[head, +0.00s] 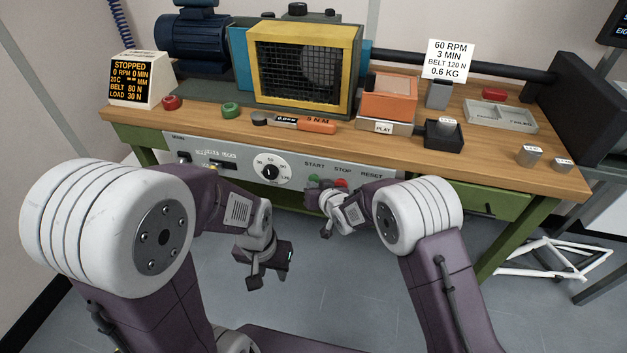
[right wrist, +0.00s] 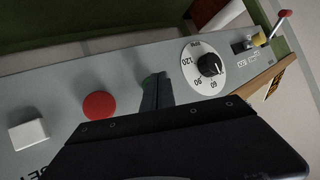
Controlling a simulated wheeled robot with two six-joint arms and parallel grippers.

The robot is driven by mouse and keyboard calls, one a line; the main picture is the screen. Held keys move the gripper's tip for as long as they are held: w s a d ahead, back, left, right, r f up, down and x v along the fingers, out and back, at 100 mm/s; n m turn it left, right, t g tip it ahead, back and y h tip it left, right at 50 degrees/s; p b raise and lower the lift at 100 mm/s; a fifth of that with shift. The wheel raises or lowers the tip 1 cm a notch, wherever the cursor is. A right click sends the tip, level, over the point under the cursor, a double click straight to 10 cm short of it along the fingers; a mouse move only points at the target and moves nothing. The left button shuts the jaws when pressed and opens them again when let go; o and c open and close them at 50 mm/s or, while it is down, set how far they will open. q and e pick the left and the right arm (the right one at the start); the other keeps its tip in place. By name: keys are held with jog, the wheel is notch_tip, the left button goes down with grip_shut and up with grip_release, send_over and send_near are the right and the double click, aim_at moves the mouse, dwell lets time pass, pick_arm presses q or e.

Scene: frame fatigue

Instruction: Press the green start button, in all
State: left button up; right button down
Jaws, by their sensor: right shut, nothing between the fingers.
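The control panel (head: 220,155) on the bench front carries START, STOP and RESET labels. The green start button (head: 313,181) shows partly under START, beside my right gripper (head: 325,201). In the right wrist view, my right gripper's shut, empty fingers (right wrist: 156,93) stand in front of the panel and cover nearly all of the button; only a green sliver shows. I cannot tell whether they touch it. The red stop button (right wrist: 99,105) and white reset button (right wrist: 28,133) lie to their left. My left gripper (head: 268,277) hangs empty below the panel; its jaw opening is unclear.
A numbered dial (right wrist: 207,65) sits beside the start button. The display (head: 132,80) reads STOPPED, 0 RPM, belt 80 N. A card (head: 449,60) reads 60 RPM, 3 MIN, belt 120 N, 0.6 KG. A yellow-framed guard (head: 347,75) stands on the bench (head: 500,160).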

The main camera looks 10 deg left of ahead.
jog(key=shift+w, duration=0.4)
dwell(0.5)
jog(key=shift+s, duration=0.85)
jog(key=shift+s, duration=0.1)
jog(key=s, duration=0.4)
jog(key=shift+s+a, duration=0.1)
jog(key=shift+s, duration=0.3)
